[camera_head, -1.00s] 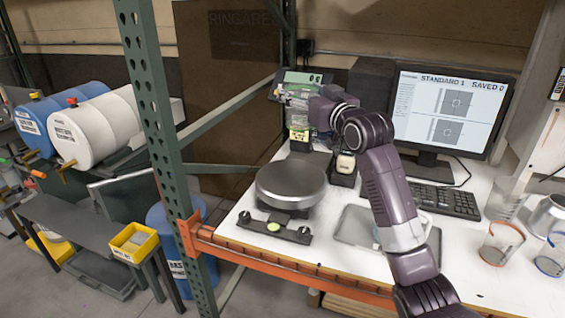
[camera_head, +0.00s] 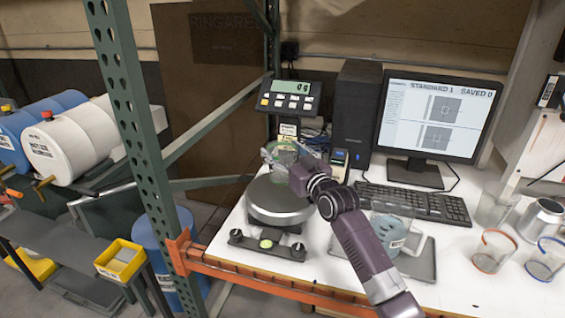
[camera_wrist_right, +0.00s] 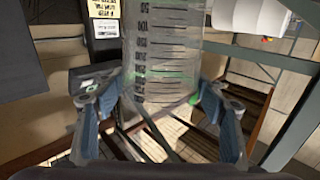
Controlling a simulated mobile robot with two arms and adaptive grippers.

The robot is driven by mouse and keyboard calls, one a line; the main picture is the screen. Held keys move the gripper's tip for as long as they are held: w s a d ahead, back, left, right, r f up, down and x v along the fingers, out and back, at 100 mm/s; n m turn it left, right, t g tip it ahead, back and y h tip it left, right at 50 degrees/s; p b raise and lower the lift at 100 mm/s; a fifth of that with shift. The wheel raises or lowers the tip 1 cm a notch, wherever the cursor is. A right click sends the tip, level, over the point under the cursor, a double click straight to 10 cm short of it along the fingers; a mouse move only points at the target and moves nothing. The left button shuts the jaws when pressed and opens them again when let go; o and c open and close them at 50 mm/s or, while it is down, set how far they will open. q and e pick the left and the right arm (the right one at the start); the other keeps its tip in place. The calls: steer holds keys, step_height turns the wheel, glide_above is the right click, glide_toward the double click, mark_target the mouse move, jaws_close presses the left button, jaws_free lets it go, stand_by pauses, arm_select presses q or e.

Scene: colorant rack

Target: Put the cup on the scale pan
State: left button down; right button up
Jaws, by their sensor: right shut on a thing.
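The clear graduated cup with green marks (camera_head: 284,152) is in my right gripper (camera_head: 276,160). In the right wrist view the cup (camera_wrist_right: 163,50) stands between the two fingers of the gripper (camera_wrist_right: 165,98), which are shut on its sides. The round grey scale pan (camera_head: 278,204) sits on the table's left part. The cup shows just above the pan's back edge in the head view; I cannot tell whether it touches. The scale display (camera_head: 290,88) reads about 0 g. My left gripper is not in view.
A grey tray (camera_head: 425,268) with a bluish cup (camera_head: 388,232) lies right of the pan, partly behind my right arm. Other cups (camera_head: 492,250) and a metal can (camera_head: 540,218) stand at the right. A green rack post (camera_head: 128,110) rises at the left. Keyboard (camera_head: 415,200) and monitor (camera_head: 440,118) are behind.

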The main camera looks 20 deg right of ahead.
step_height(320, 180, down, 4)
steer(key=shift+f+p, duration=0.15)
steer(key=shift+p, duration=0.15)
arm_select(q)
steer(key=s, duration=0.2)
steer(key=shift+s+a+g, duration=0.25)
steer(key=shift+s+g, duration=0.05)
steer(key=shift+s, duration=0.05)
arm_select(e)
steer(key=shift+f, duration=0.1)
steer(key=o, duration=0.9)
steer(key=shift+c, duration=0.2)
steer(key=shift+s, duration=0.35)
arm_select(q)
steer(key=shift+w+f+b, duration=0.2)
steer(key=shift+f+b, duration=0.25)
steer(key=shift+b, duration=0.15)
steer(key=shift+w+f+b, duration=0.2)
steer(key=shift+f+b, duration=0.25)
steer(key=shift+b, duration=0.1)
arm_select(e)
steer(key=s+d, duration=0.2)
steer(key=s, duration=0.9)
steer(key=shift+s+d, duration=0.1)
